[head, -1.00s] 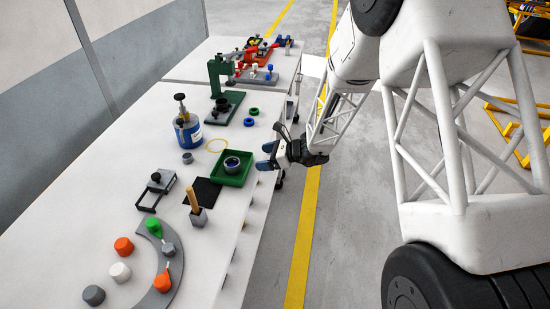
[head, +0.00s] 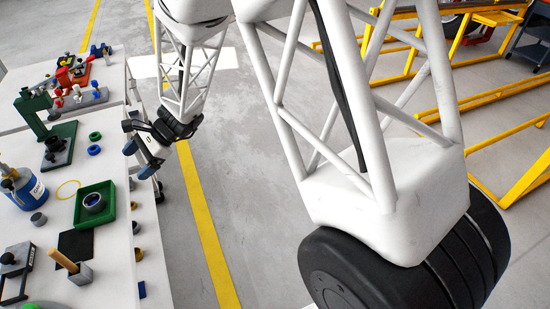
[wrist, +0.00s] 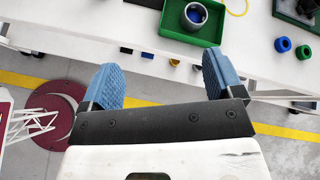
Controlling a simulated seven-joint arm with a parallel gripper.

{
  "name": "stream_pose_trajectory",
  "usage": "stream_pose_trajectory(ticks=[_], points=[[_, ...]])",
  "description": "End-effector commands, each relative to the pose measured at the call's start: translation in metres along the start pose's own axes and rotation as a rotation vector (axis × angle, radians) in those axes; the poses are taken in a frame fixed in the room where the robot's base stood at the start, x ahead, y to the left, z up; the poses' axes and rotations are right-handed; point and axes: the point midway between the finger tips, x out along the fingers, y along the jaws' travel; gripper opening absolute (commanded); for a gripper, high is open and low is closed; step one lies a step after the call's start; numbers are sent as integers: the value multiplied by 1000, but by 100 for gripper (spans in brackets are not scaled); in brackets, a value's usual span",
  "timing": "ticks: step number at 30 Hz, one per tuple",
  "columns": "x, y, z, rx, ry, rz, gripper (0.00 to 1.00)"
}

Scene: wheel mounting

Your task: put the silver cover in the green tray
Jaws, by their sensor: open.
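The green tray (head: 79,216) sits on the white table near its right edge. A grey, round, open piece (head: 94,202) with blue inside stands in it. In the wrist view, the tray (wrist: 171,29) and this piece (wrist: 195,15) show at the top. A small grey cylinder (head: 38,218) stands left of the tray. I cannot tell which grey piece is the silver cover. My gripper (head: 138,160) is open and empty, beyond the table's right edge and apart from the tray. Its blue fingers (wrist: 160,76) are spread in the wrist view.
A blue can (head: 28,189), a yellow ring (head: 68,189), blue and green rings (head: 94,149), a black mat (head: 75,244) and a wooden-handled tool (head: 62,260) are on the table. A green stand (head: 34,112) is farther back.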

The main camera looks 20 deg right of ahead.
Motion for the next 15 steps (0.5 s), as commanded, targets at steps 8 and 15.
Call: stream_pose_trajectory(ticks=[8,15], points=[[-65,45,36,-218,115,81,86],[-116,87,60,-400,225,156,86]])
